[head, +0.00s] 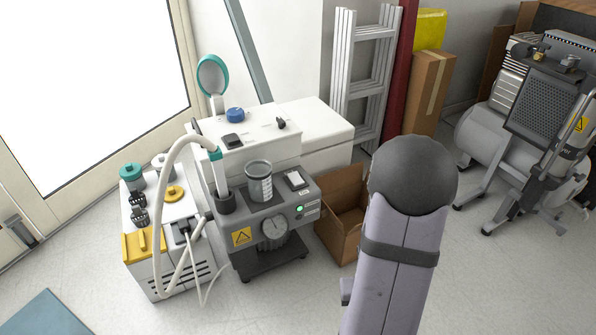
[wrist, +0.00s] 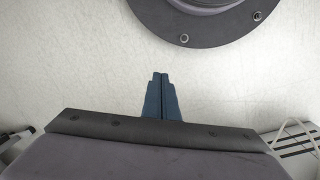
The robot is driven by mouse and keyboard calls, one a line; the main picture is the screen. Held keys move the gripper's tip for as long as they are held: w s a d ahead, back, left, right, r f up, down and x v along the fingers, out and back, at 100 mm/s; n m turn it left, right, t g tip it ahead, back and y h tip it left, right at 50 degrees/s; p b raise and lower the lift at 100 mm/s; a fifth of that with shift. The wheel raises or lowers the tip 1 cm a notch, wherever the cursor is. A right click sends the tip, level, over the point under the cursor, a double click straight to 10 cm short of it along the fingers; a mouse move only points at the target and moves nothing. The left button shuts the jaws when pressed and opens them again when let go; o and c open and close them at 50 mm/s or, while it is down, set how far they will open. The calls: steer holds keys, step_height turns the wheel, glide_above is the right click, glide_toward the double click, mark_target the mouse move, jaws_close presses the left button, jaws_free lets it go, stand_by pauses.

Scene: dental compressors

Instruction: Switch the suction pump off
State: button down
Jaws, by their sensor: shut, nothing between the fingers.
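The suction pump appears to be the grey unit (head: 262,225) left of centre in the head view. My gripper (wrist: 161,76) is shut and empty in the wrist view, above bare floor. The head view does not show its fingers, and my arm stands right of the pump.
A white unit with knobs (head: 160,235) stands left of the pump, and a white cabinet (head: 320,125) behind it. An open cardboard box (head: 342,222) is right of the pump. A ladder (head: 362,75) leans behind. A compressor (head: 490,140) stands far right.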

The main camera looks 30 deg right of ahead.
mark_target(298, 182)
steer(key=w+d+r+n+t+h, duration=0.1)
steer(key=w+d+r+t, duration=0.15)
steer(key=w, duration=0.35)
steer(key=w+d+r+n+t, duration=0.1)
steer(key=w+t, duration=0.2)
steer(key=w, duration=0.3)
steer(key=w+d+r+n+t+h, duration=0.1)
steer(key=w+d+t, duration=0.15)
steer(key=w, duration=0.35)
steer(key=w+a+r+n+t+y, duration=0.1)
steer(key=w+a+r+t, duration=0.1)
steer(key=w+r+t, duration=0.3)
steer(key=w+a+r+n+t+y, duration=0.1)
steer(key=w+a+r+t, duration=0.2)
steer(key=r, duration=0.8)
steer(key=shift+w+n+t, duration=0.3)
steer(key=shift+w+t, duration=0.6)
steer(key=shift+w, duration=0.1)
steer(key=shift+r, duration=0.1)
